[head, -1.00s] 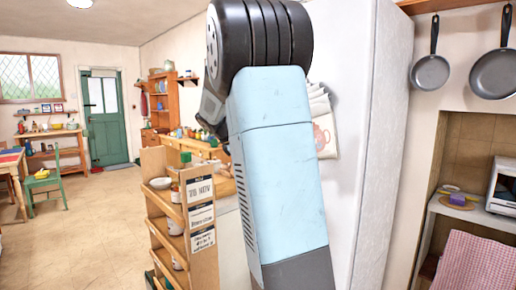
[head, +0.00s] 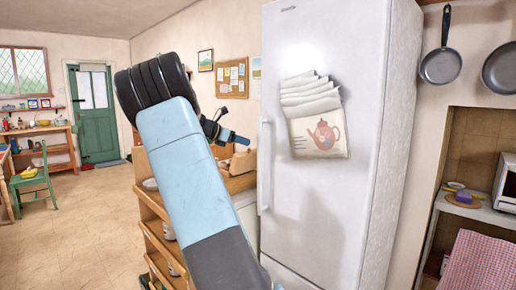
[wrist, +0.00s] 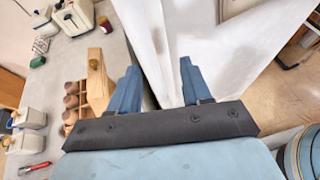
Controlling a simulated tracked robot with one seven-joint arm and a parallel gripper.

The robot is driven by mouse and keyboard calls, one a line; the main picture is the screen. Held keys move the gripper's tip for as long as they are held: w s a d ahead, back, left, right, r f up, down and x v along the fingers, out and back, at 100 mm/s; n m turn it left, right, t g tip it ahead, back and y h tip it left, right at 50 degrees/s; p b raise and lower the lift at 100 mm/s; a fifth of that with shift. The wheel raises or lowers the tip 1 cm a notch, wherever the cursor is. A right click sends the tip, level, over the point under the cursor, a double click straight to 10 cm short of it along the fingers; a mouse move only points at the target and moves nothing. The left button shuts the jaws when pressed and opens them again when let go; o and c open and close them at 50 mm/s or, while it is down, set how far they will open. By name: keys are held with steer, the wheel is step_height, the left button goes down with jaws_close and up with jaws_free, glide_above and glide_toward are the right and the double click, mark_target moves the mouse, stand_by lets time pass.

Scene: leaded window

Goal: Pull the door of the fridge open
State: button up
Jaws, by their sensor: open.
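The tall white fridge (head: 400,120) stands right of centre in the head view, its door (head: 320,205) shut. A slim upright white handle (head: 264,165) runs along the door's left edge. My gripper (head: 238,137) is left of the handle at about its upper part, apart from it in this view. In the wrist view my gripper (wrist: 158,72) shows two blue fingers spread apart. The fridge's white surface (wrist: 215,40) lies beyond them, and I see nothing gripped. My arm hides part of the shelf side.
A wooden shelf unit (head: 150,200) stands close left of the fridge. A counter with a toaster (wrist: 75,17) and a wooden rack (wrist: 97,85) lies left of the fingers in the wrist view. Pans (head: 441,62) hang at right. Open floor (head: 85,235) lies left.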

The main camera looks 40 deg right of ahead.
mark_target(259, 146)
steer(key=x, duration=1)
steer(key=shift+s+a, duration=0.1)
jaws_close()
